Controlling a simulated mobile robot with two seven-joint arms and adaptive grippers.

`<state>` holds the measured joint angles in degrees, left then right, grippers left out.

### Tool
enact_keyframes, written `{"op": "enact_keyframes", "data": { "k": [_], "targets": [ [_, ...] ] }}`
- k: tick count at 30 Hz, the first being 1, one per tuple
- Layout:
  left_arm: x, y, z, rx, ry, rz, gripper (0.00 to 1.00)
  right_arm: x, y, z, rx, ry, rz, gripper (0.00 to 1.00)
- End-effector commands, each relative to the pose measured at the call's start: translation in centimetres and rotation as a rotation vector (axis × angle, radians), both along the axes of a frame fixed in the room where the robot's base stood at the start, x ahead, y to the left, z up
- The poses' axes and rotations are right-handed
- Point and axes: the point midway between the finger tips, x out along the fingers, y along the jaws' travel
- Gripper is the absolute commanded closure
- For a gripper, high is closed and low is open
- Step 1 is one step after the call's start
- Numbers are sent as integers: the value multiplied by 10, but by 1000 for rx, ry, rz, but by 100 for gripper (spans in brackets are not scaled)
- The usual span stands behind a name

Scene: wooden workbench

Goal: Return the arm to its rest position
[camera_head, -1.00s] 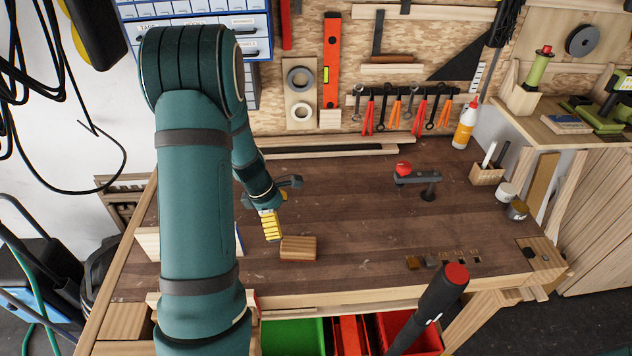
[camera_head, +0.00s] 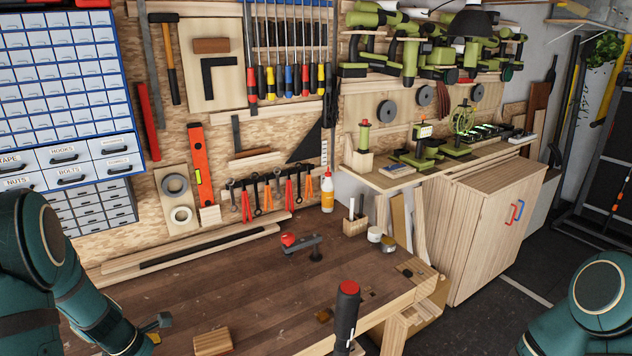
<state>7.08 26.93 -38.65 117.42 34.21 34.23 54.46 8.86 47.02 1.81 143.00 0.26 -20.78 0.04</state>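My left arm (camera_head: 52,262) comes in at the lower left, teal, bent down toward the left part of the bench. Its far end shows a bit of yellow by the bottom edge. A small grey piece (camera_head: 158,322) shows beside it; I cannot tell whether it belongs to the gripper. The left fingers are not clearly seen, nor whether they hold anything. My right arm (camera_head: 590,305) shows only as a teal joint at the lower right corner; its gripper is out of the frame.
The wooden bench (camera_head: 190,290) carries a wood block (camera_head: 212,341) near my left arm's end, a red-knobbed clamp (camera_head: 313,249), and a glue bottle (camera_head: 327,191) at the back. A black, red-topped tool (camera_head: 347,312) stands at the front. The bench's middle is mostly clear.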

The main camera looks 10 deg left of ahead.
Motion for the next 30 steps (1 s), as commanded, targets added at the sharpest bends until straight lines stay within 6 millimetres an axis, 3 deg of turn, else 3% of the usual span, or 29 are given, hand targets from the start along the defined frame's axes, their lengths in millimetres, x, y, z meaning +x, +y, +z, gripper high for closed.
{"op": "enact_keyframes", "data": {
  "k": [2, 11, 15, 19, 25, 30],
  "targets": [
    [0, 0, 0, 0, 0, 0, 0, 0, 0, 0, 0, 0, 0, 44],
    [-14, -106, -78, 161, -45, -755, 0, 0, 0, 0, 0, 0, 0, 44],
    [-24, -169, -103, 210, -157, -1169, 0, 0, 0, 0, 0, 0, 0, 44],
    [-36, -227, -114, 241, -310, -1505, 0, -1, 0, 0, 0, 1, 0, 44],
    [-57, -305, -111, 279, -585, -1879, 0, 0, 0, 0, 0, 0, 0, 44],
    [-56, -307, -146, 287, -592, -1896, 0, -2, 2, -36, -2, 6, 4, 44]
  ]
}}
